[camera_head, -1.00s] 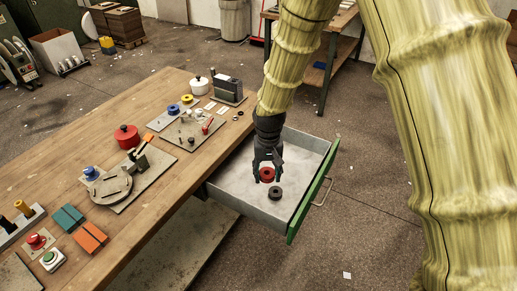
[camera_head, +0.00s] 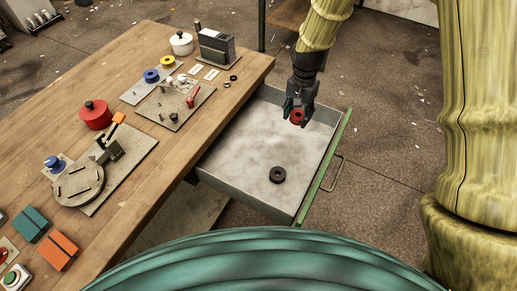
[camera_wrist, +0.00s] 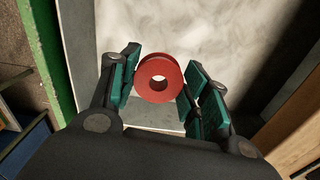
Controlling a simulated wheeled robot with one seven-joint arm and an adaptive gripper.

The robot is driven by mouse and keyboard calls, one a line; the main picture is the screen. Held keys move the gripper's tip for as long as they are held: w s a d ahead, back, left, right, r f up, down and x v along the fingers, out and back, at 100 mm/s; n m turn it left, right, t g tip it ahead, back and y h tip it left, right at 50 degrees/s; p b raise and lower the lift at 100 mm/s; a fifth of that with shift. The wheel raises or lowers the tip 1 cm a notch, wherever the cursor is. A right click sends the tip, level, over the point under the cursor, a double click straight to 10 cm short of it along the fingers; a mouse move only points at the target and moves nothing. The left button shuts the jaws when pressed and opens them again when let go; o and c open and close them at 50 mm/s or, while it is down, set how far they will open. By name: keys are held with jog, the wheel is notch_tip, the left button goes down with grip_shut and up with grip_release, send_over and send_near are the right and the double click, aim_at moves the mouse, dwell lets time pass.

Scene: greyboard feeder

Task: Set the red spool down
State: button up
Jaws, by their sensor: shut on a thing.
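The red spool (camera_head: 297,117) is between the fingers of my gripper (camera_head: 299,112), over the far right part of the open drawer (camera_head: 240,203). In the wrist view the spool (camera_wrist: 158,64) shows its round face and centre hole. The teal finger pads of my gripper (camera_wrist: 158,90) press on it from both sides. The pale drawer floor lies behind it. How high the spool is above the floor is hard to tell.
The rest of the floor is bare. The drawer's green front (camera_head: 325,165) is at the right. The wooden bench (camera_head: 150,195) at left holds a red pot (camera_head: 96,115) and fixtures.

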aim_at(296, 140)
jog(key=shift+m, duration=0.4)
jog(key=shift+s+d+f+p, duration=0.1)
jog(key=shift+d+f+p, duration=0.1)
jog(key=shift+f, duration=1.55)
jog(key=shift+w+d+f+p, duration=0.1)
jog(key=shift+d+f, duration=0.1)
jog(key=shift+f, duration=1.5)
jog(key=shift+s+d+f+p, duration=0.1)
jog(key=shift+d+f, duration=0.1)
jog(key=shift+f, duration=1.55)
jog(key=shift+f, duration=0.15)
jog(key=o, duration=0.8)
notch_tip(296, 140, up, 12)
jog(key=shift+r+b, duration=0.15)
jog(key=shift+b, duration=0.4)
